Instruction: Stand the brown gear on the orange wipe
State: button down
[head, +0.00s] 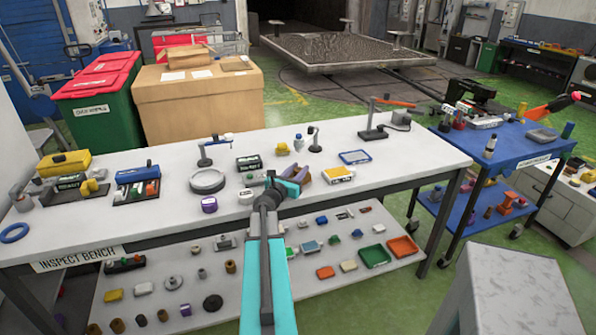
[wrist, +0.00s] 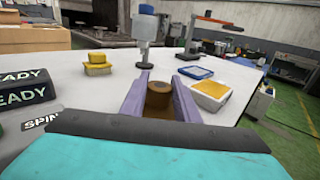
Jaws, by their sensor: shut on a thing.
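My gripper (wrist: 160,84) has its two purple fingers shut on the brown gear (wrist: 159,98), which shows between them as a short round brown piece. In the head view my gripper (head: 295,180) is over the inspect bench, and the gear is mostly hidden by the fingers there. The orange wipe (wrist: 213,89) is a flat orange pad with a white edge, just right of the right finger. It also shows in the head view (head: 339,174), to the right of my gripper. Nothing stands on the wipe.
On the inspect bench (head: 430,153), a blue-rimmed tray (head: 355,157) lies beyond the wipe and a yellow block (head: 282,149) stands behind my gripper. A lamp-like stand (head: 372,122) is at the back. Dark "READY" blocks (wrist: 25,93) are on the left. The bench right of the wipe is clear.

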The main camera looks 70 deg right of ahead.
jog(key=shift+f, duration=0.1)
jog(key=c, duration=1.4)
grip_release()
jog(key=shift+o, duration=0.2)
jog(key=shift+r, duration=0.2)
jog(key=shift+w+a+f+b, duration=0.1)
jog(key=shift+a+b, duration=0.25)
jog(key=shift+a, duration=1)
jog(key=shift+w+a+b, duration=0.2)
jog(key=shift+a+b, duration=0.15)
jog(key=shift+a, duration=1.2)
jog(key=shift+w+a+b, duration=0.2)
jog(key=shift+a+b, duration=0.1)
jog(key=shift+a, duration=1.25)
jog(key=shift+w+a+b, duration=0.2)
jog(key=shift+a+b, duration=0.15)
jog(key=shift+a, duration=1.2)
jog(key=shift+s, duration=0.1)
